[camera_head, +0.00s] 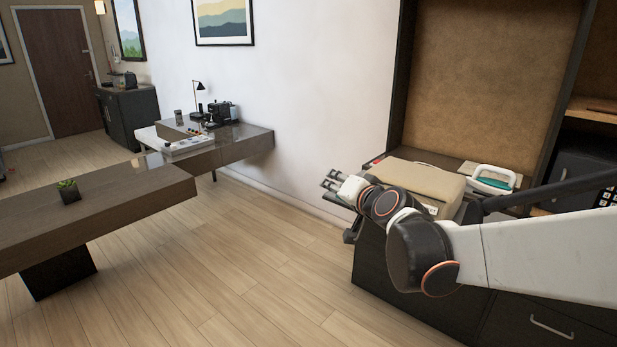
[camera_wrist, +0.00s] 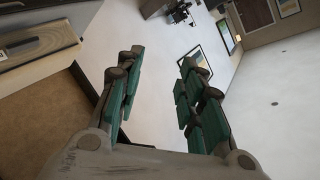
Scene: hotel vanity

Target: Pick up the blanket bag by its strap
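The blanket bag is most likely the tan, box-shaped soft case (camera_head: 422,180) lying on the dark cabinet at the right in the head view. A thin curved strap (camera_head: 428,165) shows along its top. My wrist and forearm cover part of its front. My gripper (camera_head: 330,184) is left of the bag, apart from it, near the cabinet's left end and pointing left. In the wrist view my gripper (camera_wrist: 160,58) has its teal-padded fingers spread, with nothing between them. I cannot tell whether the pale object at that view's upper left is the bag.
The cabinet (camera_head: 380,262) sits in a dark-framed alcove with a tan back panel (camera_head: 487,75). A white wall (camera_head: 320,90) is behind my gripper. The wood floor (camera_head: 230,275) to the left is clear.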

